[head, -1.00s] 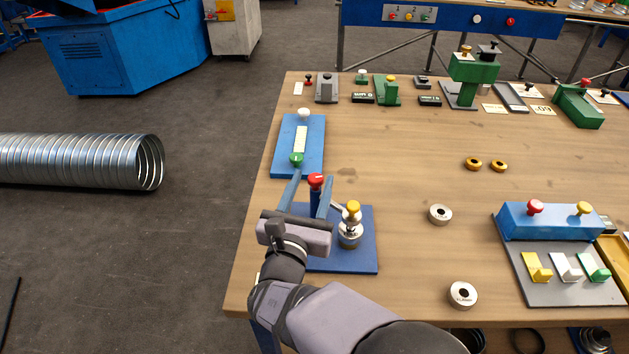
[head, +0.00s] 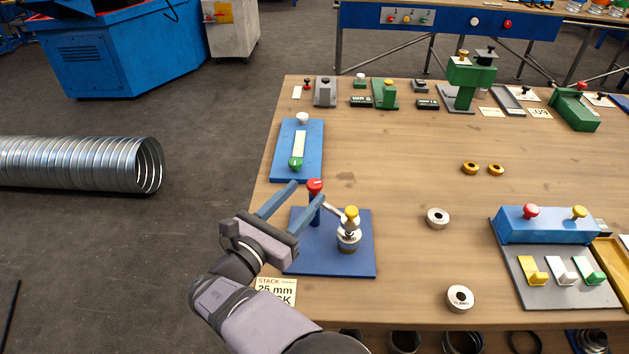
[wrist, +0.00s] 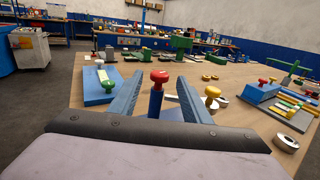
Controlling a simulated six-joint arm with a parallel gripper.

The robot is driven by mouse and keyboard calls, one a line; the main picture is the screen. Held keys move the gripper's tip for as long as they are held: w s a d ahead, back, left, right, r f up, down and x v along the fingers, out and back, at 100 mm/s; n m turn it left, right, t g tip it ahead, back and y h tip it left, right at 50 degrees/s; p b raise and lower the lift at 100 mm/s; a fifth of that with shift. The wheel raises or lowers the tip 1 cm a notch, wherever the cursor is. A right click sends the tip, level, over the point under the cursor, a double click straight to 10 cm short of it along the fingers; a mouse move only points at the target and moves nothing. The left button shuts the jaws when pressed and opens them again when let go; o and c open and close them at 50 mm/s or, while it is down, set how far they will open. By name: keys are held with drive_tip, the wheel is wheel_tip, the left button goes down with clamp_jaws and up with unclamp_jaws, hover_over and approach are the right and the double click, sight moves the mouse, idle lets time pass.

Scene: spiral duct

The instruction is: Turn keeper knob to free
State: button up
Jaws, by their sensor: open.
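A red knob (head: 315,186) tops a blue post on a blue base plate (head: 358,262). I take it to be the keeper knob. A pale arm (head: 334,211) reaches from the post toward a metal ring stack (head: 348,240) topped by a yellow knob (head: 351,213). My gripper (head: 307,191) is open, coming in from the lower left, with its fingertips near the red knob. In the wrist view the red knob (wrist: 160,76) appears between the two fingers, with clear gaps on both sides. I cannot tell whether it is fully between them in depth.
A blue plate with white and green knobs (head: 282,165) lies behind. A label card (head: 276,290) lies at the front edge. Loose metal rings (head: 438,218) and a blue block with red and yellow knobs (head: 545,226) are to the right.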

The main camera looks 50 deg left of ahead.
sight(310, 188)
drive_tip(key=shift+p+x, duration=0.65)
drive_tip(key=shift+x, duration=2.1)
drive_tip(key=c, duration=1)
